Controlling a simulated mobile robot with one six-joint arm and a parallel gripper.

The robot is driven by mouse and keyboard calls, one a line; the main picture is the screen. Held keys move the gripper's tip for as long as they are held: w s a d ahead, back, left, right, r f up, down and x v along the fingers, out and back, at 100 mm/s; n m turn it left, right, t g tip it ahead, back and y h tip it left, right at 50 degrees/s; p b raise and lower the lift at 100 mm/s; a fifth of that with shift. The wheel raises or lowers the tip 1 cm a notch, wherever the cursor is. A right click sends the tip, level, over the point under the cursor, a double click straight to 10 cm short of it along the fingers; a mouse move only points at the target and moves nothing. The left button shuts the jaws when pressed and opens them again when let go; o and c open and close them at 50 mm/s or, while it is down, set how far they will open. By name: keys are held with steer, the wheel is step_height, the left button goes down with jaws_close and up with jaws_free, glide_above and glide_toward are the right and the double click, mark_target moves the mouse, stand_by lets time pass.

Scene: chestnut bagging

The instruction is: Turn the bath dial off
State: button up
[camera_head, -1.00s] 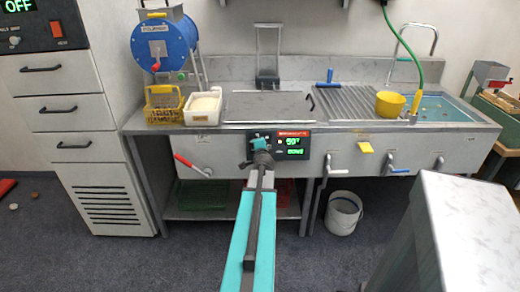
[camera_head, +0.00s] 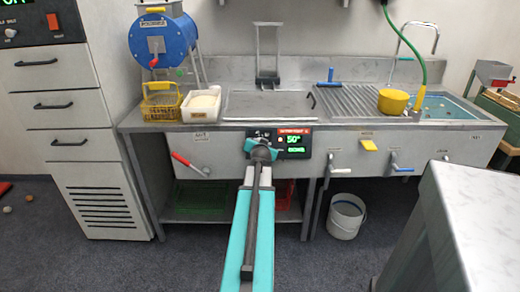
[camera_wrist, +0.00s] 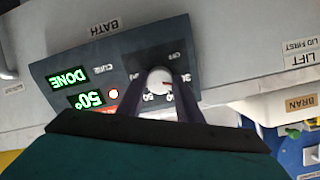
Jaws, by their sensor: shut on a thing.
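The red mark does not visibly point at OFF. My gripper (camera_wrist: 162,88) is shut on the dial, one dark finger on each side. In the head view my gripper (camera_head: 262,145) is against the panel (camera_head: 305,143) on the sink front and hides the dial. The panel's green display (camera_head: 294,144) reads 50° and DONE.
A red-handled lever (camera_head: 188,163) is left of the panel, and white and blue levers are to the right. A yellow basket (camera_head: 162,103) and white tub (camera_head: 201,103) stand on the counter. A grey bench (camera_head: 465,215) fills the right foreground. A bucket (camera_head: 345,216) stands below.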

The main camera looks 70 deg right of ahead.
steer(key=n+b, duration=0.2)
steer(key=n, duration=0.4)
steer(key=n+b, duration=0.3)
steer(key=n, duration=0.4)
steer(key=shift+f+g+h+b, duration=0.1)
steer(key=shift+g+h+b, duration=0.2)
steer(key=shift+h, duration=0.1)
steer(key=o, duration=1)
steer(key=shift+o, duration=0.2)
steer(key=shift+a, duration=0.15)
